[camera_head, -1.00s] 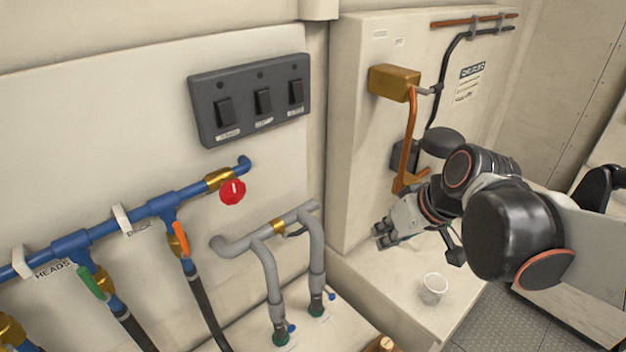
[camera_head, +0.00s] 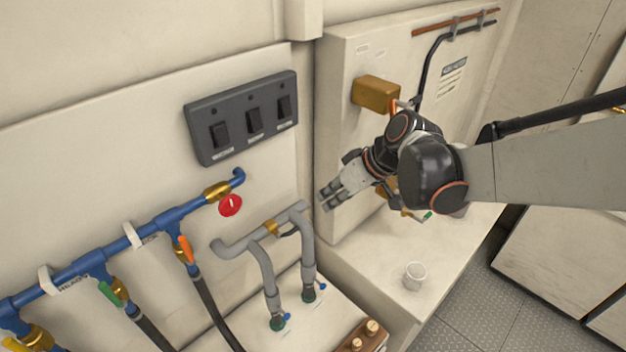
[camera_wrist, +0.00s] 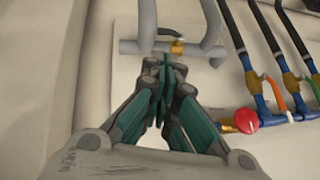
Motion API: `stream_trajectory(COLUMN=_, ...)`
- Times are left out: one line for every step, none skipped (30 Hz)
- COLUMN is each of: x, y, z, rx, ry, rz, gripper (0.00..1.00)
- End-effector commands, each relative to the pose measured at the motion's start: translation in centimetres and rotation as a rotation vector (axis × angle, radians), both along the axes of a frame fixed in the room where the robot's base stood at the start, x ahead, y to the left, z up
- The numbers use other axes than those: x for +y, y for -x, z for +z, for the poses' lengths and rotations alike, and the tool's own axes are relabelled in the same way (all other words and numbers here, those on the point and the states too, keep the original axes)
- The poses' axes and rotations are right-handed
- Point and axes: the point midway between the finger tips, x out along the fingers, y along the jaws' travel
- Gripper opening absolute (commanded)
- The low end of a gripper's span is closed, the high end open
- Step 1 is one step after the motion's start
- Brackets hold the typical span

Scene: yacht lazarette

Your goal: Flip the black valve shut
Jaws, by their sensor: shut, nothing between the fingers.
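The black valve handle (camera_head: 289,233) sits by the brass valve body (camera_head: 271,228) on the grey crosspipe. It is small and dark, and its exact angle is hard to tell. In the wrist view, the dark handle (camera_wrist: 167,31) shows beside the brass body (camera_wrist: 177,47), just beyond my fingertips. My gripper (camera_head: 325,196) is to the right of the grey pipe and above it in the head view, apart from the valve. In the wrist view, my gripper (camera_wrist: 164,72) has its fingers together with nothing between them.
A blue pipe (camera_head: 160,224) carries a red knob (camera_head: 230,205), an orange lever (camera_head: 185,249) and a green lever (camera_head: 109,293). A switch panel (camera_head: 241,117) is above. A white cup (camera_head: 414,276) stands on the right ledge.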

Motion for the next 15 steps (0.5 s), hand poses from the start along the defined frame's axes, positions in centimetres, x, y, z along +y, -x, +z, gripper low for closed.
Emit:
stream_trajectory(x=0.2, y=-0.1, z=-0.3, rx=-0.001, ry=0.0, rz=0.001, gripper=0.0)
stream_trajectory(x=0.4, y=-0.2, z=-0.6, rx=-0.001, ry=0.0, rz=0.001, gripper=0.0)
stream_trajectory(x=0.7, y=-0.3, z=-1.0, rx=-0.001, ry=0.0, rz=0.001, gripper=0.0)
stream_trajectory(x=0.9, y=-0.4, z=-1.3, rx=-0.001, ry=0.0, rz=0.001, gripper=0.0)
stream_trajectory(x=1.1, y=-0.5, z=-1.7, rx=-0.001, ry=0.0, rz=0.001, gripper=0.0)
stream_trajectory(x=1.5, y=-0.6, z=-2.3, rx=-0.001, ry=0.0, rz=0.002, gripper=0.0)
stream_trajectory(x=1.8, y=-0.8, z=-2.8, rx=0.0, ry=0.001, rz=0.002, gripper=0.0)
stream_trajectory(x=2.1, y=-0.9, z=-3.2, rx=0.0, ry=0.001, rz=0.002, gripper=0.0)
stream_trajectory(x=2.5, y=-1.0, z=-3.9, rx=0.001, ry=0.0, rz=0.002, gripper=0.0)
stream_trajectory(x=2.8, y=-1.2, z=-4.3, rx=0.001, ry=0.0, rz=0.002, gripper=0.0)
stream_trajectory(x=3.1, y=-1.3, z=-4.8, rx=0.0, ry=0.001, rz=0.002, gripper=0.0)
stream_trajectory(x=3.5, y=-1.4, z=-5.4, rx=-0.001, ry=0.0, rz=0.002, gripper=0.0)
stream_trajectory(x=3.9, y=-1.6, z=-5.8, rx=-0.001, ry=0.0, rz=0.002, gripper=0.0)
stream_trajectory(x=4.1, y=-1.7, z=-6.3, rx=0.0, ry=0.0, rz=0.001, gripper=0.0)
stream_trajectory(x=4.5, y=-1.9, z=-6.9, rx=-0.001, ry=0.0, rz=0.001, gripper=0.0)
